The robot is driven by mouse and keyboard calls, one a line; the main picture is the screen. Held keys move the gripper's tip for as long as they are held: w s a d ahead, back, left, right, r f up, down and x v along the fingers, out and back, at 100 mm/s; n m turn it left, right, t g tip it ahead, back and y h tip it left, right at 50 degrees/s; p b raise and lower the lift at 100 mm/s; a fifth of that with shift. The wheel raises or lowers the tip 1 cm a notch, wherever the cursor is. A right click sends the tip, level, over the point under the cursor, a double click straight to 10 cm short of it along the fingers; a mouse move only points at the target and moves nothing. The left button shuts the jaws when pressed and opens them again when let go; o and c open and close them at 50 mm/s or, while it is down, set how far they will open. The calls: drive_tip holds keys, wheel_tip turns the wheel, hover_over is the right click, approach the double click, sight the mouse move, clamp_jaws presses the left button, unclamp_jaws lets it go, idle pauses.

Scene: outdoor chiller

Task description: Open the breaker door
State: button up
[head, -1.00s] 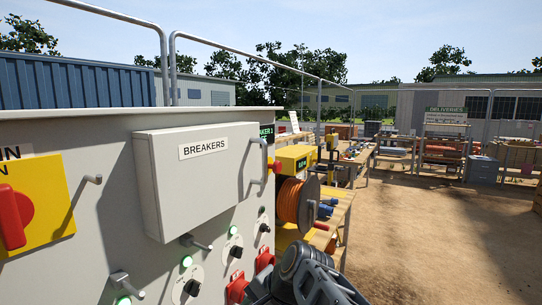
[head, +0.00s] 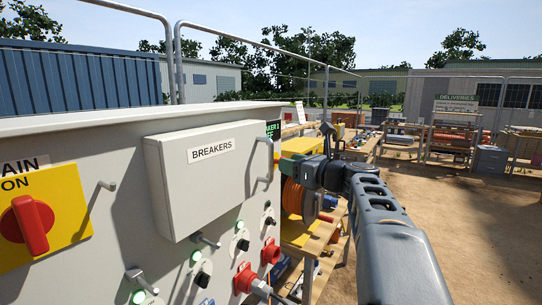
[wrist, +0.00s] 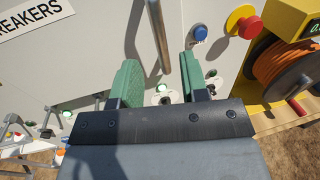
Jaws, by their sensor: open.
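The breaker door (head: 205,185) is a grey box-like cover labelled BREAKERS on the grey panel, and it looks shut. Its bar handle (head: 268,160) stands out at the door's right edge. My gripper (wrist: 161,72) is open, with green pads on its two fingers. In the wrist view the handle (wrist: 161,45) appears in the gap between the fingers, with space on both sides; its lower end shows near fingertip level. I cannot tell how deep it sits. In the head view my gripper is just right of the handle, its fingers hard to make out.
A yellow main switch with a red knob (head: 27,225) is at the left. Below the door are green lamps, small knobs and red sockets (head: 243,277). A bench with an orange cable reel (head: 292,197) stands close behind my arm. Open dirt ground lies to the right.

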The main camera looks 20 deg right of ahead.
sight(271, 176)
drive_tip(key=p+x, duration=0.1)
drive_tip(key=x, duration=0.6)
drive_tip(key=shift+w+a, duration=0.1)
drive_tip(key=shift+w, duration=0.15)
clamp_jaws()
idle(0.3)
